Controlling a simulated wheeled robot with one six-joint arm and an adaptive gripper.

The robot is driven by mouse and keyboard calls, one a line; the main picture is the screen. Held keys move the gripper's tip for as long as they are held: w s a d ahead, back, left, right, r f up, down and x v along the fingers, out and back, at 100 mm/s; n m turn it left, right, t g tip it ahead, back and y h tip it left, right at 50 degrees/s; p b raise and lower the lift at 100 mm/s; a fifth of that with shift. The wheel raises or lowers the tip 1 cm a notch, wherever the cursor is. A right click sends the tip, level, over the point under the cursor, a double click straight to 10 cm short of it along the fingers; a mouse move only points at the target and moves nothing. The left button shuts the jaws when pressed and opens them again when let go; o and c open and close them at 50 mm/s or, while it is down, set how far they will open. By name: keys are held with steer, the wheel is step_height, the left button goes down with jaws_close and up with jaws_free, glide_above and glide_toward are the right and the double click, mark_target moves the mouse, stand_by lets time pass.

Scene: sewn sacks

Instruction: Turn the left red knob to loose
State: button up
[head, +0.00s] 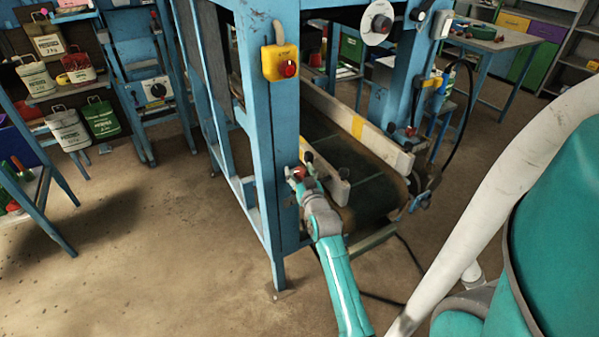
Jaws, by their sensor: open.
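The left red knob (299,172) is on the blue machine frame (262,130), low on the near post, and is partly hidden by my gripper. My gripper (303,165) is at the end of the teal arm, with its open fingers close at this knob. I cannot tell whether the fingers touch it. The knob's setting and any marking are too small to read. A second red knob (410,131) sits on the right post, beyond the conveyor.
A dark conveyor belt (370,195) with pale side rails lies right of my gripper. A yellow box with a red stop button (288,69) is on the post above. A black cable (470,110) hangs at right. Shelves with sacks (68,130) stand at left; the floor between is clear.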

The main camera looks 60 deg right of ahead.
steer(key=c, duration=1.1)
steer(key=shift+c, duration=0.2)
steer(key=shift+f+n+t+y, duration=0.2)
steer(key=shift+n+t+y, duration=0.15)
steer(key=shift+y, duration=0.25)
steer(key=shift+n+t+y, duration=0.95)
steer(key=shift+n+y, duration=0.1)
steer(key=shift+y, duration=0.15)
steer(key=o, duration=1.1)
steer(key=shift+r, duration=0.15)
steer(key=shift+o, duration=0.2)
